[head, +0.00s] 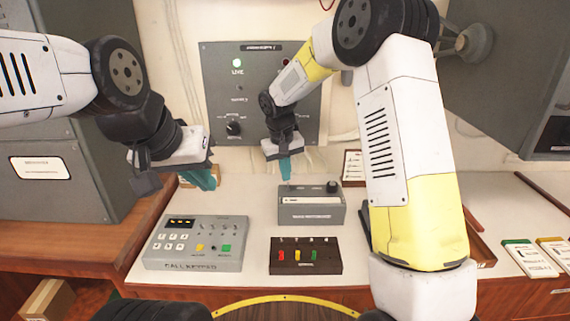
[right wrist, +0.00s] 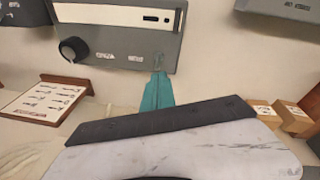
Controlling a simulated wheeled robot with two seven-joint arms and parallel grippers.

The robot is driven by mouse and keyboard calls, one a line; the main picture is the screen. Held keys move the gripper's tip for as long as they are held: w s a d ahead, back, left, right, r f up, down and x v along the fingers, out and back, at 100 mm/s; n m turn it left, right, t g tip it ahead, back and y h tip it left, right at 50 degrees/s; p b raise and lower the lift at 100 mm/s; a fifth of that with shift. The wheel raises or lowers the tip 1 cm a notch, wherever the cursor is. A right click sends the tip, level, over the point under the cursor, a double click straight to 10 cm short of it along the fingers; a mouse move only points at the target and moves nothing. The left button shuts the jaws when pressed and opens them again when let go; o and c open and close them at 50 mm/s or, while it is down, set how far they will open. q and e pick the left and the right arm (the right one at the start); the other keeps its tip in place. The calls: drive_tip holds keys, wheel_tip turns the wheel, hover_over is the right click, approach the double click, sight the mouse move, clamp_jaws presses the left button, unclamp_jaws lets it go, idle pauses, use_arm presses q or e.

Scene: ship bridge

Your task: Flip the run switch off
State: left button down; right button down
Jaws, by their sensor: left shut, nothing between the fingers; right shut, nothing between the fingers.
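A grey box (head: 311,208) with a black knob (head: 332,186) and a pale strip stands mid-desk. The box (right wrist: 120,30) and its knob (right wrist: 73,50) also show in the right wrist view. A small raised part, possibly the run switch (right wrist: 159,58), sits on the box's panel there; its label and position are unreadable. My right gripper (head: 285,175) is shut and empty above the box's far left side. Its teal fingertips (right wrist: 158,84) appear close to the small part; contact cannot be told. My left gripper (head: 205,183) is shut and empty above the desk, behind the keypad.
A call keypad (head: 195,243) and a dark box with coloured buttons (head: 305,256) stand in front. Labelled cards (head: 527,258) lie far right.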

drive_tip(key=shift+s+r+t, duration=0.2)
drive_tip(key=shift+s+t, duration=0.55)
drive_tip(key=shift+t, duration=0.65)
drive_tip(key=shift+s, duration=0.6)
idle(0.3)
drive_tip(key=shift+s+r, duration=0.3)
drive_tip(key=shift+s, duration=0.4)
